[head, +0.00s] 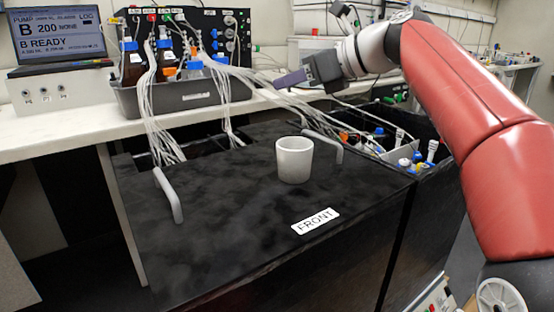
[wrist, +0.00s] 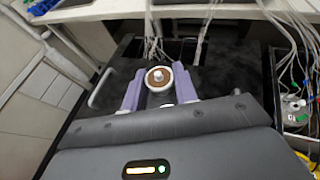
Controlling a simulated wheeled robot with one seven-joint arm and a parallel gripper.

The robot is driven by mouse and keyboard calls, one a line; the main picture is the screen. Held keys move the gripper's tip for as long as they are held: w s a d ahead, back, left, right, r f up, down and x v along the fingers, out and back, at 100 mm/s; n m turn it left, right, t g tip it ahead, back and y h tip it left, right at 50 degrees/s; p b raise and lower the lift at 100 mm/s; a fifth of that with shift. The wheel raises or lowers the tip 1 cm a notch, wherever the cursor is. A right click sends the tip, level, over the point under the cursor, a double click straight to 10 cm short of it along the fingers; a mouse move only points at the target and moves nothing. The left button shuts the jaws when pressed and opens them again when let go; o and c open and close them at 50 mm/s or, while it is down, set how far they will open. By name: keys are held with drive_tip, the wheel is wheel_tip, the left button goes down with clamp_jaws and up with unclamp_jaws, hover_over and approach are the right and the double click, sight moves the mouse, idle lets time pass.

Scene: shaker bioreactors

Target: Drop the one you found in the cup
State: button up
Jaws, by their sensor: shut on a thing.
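The white cup (head: 294,160) stands upright on a dark, flat lid near its right handle. In the head view my gripper (head: 290,79), with purple fingers, is up above and behind the cup, over the cables. That held thing cannot be made out in the head view.
The dark lid (head: 230,235) has two grey handles and a FRONT label (head: 315,221). To its right is a dark bin (head: 428,168) with several coloured-cap bottles. White cables (head: 240,75) hang from a grey tray of bottles on the bench. The lid's left and front are clear.

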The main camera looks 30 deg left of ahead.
wheel_tip(320, 180, down, 6)
drive_tip(key=shift+r+b, duration=0.15)
drive_tip(key=shift+b, duration=0.9)
drive_tip(key=o, duration=1.1)
drive_tip(key=shift+c, duration=0.2)
drive_tip(key=shift+d, duration=0.1)
drive_tip(key=v, duration=0.7)
drive_tip(key=shift+d, duration=0.35)
drive_tip(key=shift+r, duration=0.15)
